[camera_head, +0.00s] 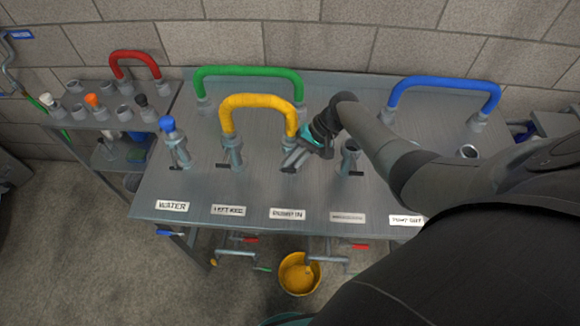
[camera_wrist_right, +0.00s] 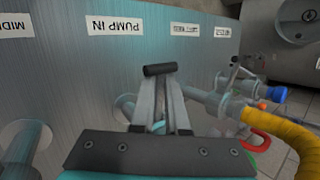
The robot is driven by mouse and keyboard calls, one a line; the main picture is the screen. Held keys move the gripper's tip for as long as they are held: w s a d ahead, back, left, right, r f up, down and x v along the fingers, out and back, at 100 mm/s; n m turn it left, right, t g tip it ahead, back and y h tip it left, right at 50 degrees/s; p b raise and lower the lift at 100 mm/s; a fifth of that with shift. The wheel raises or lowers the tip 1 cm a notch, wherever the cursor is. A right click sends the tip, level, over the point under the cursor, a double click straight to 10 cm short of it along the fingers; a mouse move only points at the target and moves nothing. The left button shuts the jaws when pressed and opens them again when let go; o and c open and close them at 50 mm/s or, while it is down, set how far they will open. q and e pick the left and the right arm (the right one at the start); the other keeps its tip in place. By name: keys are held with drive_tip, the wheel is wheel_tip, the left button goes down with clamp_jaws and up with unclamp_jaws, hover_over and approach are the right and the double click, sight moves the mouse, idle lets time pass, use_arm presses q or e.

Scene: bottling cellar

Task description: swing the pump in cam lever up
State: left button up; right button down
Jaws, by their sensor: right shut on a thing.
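The PUMP IN port (camera_head: 289,168) stands on the grey bench behind its white label (camera_head: 287,214); the label also shows upside down in the wrist view (camera_wrist_right: 117,24). The yellow hose (camera_head: 258,101) arches down to this port from the left. My right gripper (camera_head: 302,150) is at the port, coming from the upper right. In the wrist view the right gripper (camera_wrist_right: 160,84) is shut on the cam lever, whose dark bar (camera_wrist_right: 160,70) shows across the fingertips. My gripper hides much of the coupling, so the lever's exact angle cannot be told. My left gripper is not in view.
A green hose (camera_head: 248,71) and a blue hose (camera_head: 445,82) arch at the bench back. An open port (camera_head: 349,155) stands right of PUMP IN. A blue-capped port (camera_head: 170,135) is at the left. A side shelf (camera_head: 100,118) holds fittings; a yellow bucket (camera_head: 299,273) is below.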

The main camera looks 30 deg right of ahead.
drive_tip(key=shift+w+a+r, duration=0.1)
drive_tip(key=shift+w+r, duration=0.05)
drive_tip(key=shift+r, duration=0.05)
idle(0.3)
drive_tip(key=c, duration=1.2)
unclamp_jaws()
drive_tip(key=p+v, duration=0.1)
drive_tip(key=v, duration=1.4)
drive_tip(key=shift+d+p, duration=0.2)
drive_tip(key=shift+p, duration=0.1)
